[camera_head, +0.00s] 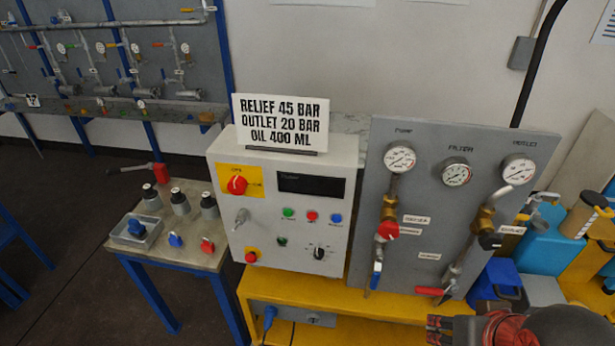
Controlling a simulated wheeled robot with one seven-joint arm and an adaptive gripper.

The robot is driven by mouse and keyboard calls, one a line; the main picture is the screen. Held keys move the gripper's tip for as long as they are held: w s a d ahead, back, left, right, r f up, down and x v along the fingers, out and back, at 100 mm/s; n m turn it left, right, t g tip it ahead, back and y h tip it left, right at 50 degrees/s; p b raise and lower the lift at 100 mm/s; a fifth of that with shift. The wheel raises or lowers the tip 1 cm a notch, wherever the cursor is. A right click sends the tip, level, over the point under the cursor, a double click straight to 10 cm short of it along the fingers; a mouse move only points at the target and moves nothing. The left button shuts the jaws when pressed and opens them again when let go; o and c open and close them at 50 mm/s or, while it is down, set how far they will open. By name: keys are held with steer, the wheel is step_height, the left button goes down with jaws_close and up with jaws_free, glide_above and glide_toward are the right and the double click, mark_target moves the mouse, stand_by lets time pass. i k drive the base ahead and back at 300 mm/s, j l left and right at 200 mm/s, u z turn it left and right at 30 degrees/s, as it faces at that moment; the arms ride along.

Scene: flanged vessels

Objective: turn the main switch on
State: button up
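The main switch, a red rotary knob (237,184) on a yellow plate, is at the upper left of the front of a light grey control box (230,232). Its handle looks slightly tilted; the position marks are too small to read. The box's display (311,184) is dark. My gripper (438,329) shows in part at the lower right edge, dark and reddish, in front of the yellow bench. It is well to the right of and below the switch, apart from it. Its finger opening cannot be made out.
A small table (195,256) with weights is at left. A sign (281,122) stands on top.

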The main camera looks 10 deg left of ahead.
mark_target(237, 186)
steer(key=u, duration=1.3)
